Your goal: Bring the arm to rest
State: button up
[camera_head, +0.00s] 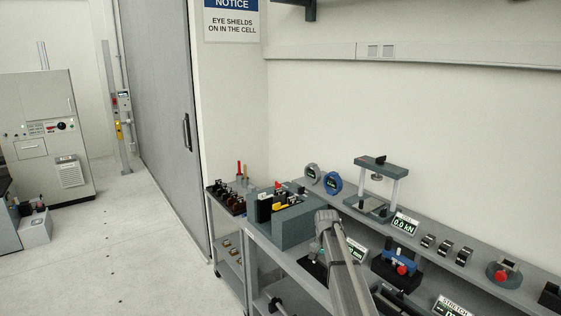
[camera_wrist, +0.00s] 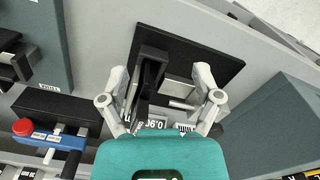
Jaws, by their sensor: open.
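Between and beyond the fingers stands a black device on a black base plate (camera_wrist: 215,68), with a silver block and a small readout partly hidden by my gripper. I see nothing held, and I cannot tell how high the fingers are above the device. In the head view my arm (camera_head: 340,262) reaches over the bench, and the gripper itself cannot be made out there.
The grey bench (camera_head: 268,248) carries a grey box (camera_head: 295,226), a blue fixture with a red knob (camera_head: 403,257) and a readout (camera_head: 357,250). A raised shelf behind holds a small press frame (camera_head: 383,165) and dials. A cart (camera_head: 225,222) stands left.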

jog(key=s+d+n, duration=0.1)
jog(key=s+n, duration=0.5)
jog(key=s, duration=2.6)
jog(key=shift+d, duration=0.2)
